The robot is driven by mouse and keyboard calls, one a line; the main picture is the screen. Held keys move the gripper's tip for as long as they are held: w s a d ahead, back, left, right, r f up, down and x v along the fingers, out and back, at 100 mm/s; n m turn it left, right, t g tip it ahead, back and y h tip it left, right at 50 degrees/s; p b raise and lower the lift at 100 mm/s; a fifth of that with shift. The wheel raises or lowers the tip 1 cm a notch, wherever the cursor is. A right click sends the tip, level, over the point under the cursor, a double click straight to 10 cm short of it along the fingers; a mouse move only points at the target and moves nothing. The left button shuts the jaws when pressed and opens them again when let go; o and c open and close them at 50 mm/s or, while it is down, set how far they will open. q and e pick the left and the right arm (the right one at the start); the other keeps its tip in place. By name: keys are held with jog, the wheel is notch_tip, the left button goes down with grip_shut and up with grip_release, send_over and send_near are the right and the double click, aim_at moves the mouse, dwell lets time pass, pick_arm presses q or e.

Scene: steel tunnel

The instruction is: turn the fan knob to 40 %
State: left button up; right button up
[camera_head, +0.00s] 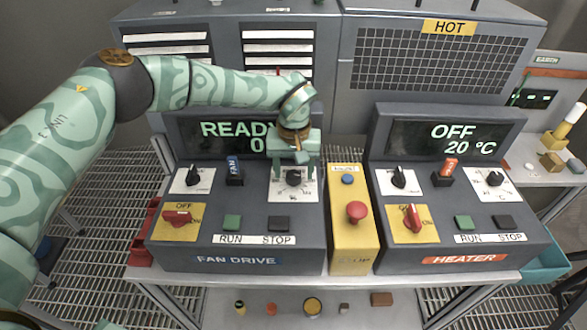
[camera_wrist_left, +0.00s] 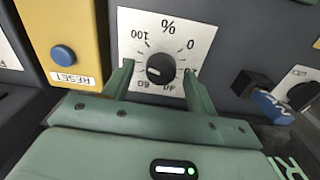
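The fan knob (camera_head: 293,178) is a black round knob on a white percent dial plate, at the upper right of the fan drive panel (camera_head: 235,261). In the left wrist view the fan knob (camera_wrist_left: 160,68) sits on the upside-down dial (camera_wrist_left: 165,22), marked 0 to 100. Its exact setting is hard to read. My left gripper (camera_head: 294,167) is at the dial, its fingers spread on either side of the knob, with visible gaps between them and the knob. The fan display (camera_head: 235,132) shows "READ" and a 0, partly hidden by my arm. My right gripper is not in view.
A yellow box with a red mushroom button (camera_head: 356,211) and a blue reset button (camera_head: 347,180) stands just right of the fan panel. The heater panel (camera_head: 460,259) is beyond it. A blue-tagged key switch (camera_head: 234,172) sits left of the fan knob.

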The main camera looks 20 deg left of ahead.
aim_at(294, 175)
pick_arm(q)
notch_tip(294, 175, up, 16)
dwell(0.6)
jog(key=shift+s, duration=0.15)
